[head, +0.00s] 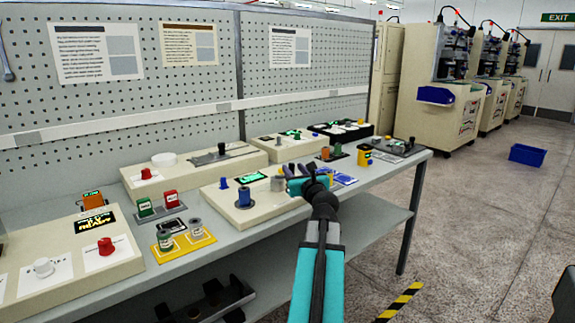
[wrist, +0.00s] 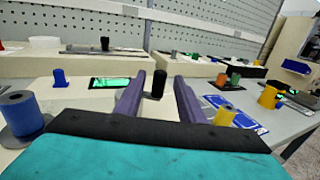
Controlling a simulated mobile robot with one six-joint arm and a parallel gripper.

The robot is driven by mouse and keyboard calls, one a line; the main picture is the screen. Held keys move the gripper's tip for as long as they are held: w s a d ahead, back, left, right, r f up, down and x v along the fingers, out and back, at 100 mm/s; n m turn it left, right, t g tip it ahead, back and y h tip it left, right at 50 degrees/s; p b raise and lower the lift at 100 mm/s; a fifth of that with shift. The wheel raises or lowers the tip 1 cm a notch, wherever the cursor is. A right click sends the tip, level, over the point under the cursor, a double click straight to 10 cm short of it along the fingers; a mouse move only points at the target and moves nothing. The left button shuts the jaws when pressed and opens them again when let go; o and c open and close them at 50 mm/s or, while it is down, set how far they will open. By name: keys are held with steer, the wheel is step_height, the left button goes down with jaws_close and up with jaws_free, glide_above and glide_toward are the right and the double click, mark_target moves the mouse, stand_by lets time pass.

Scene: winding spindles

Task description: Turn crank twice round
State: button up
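A black upright crank handle (wrist: 159,84) shows in the wrist view on the near pale console, right of its green display (wrist: 118,83). My gripper (wrist: 160,78) is open, with its two purple fingers on either side of the handle and a visible gap at each side. I cannot tell how deep the handle sits between them. In the head view my gripper (head: 300,173) is over the right end of the near console (head: 262,212), and it hides the handle. The crank's arm below the handle is mostly hidden.
A blue spool (head: 244,198) and a blue peg (head: 222,183) stand left of my gripper. A blue card (head: 344,180) and a yellow container (head: 364,156) lie to the right. Behind, another console carries a black knob (head: 221,148) on a grey bar.

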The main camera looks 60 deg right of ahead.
steer(key=shift+x, duration=3.4)
steer(key=shift+a, duration=0.1)
jaws_close()
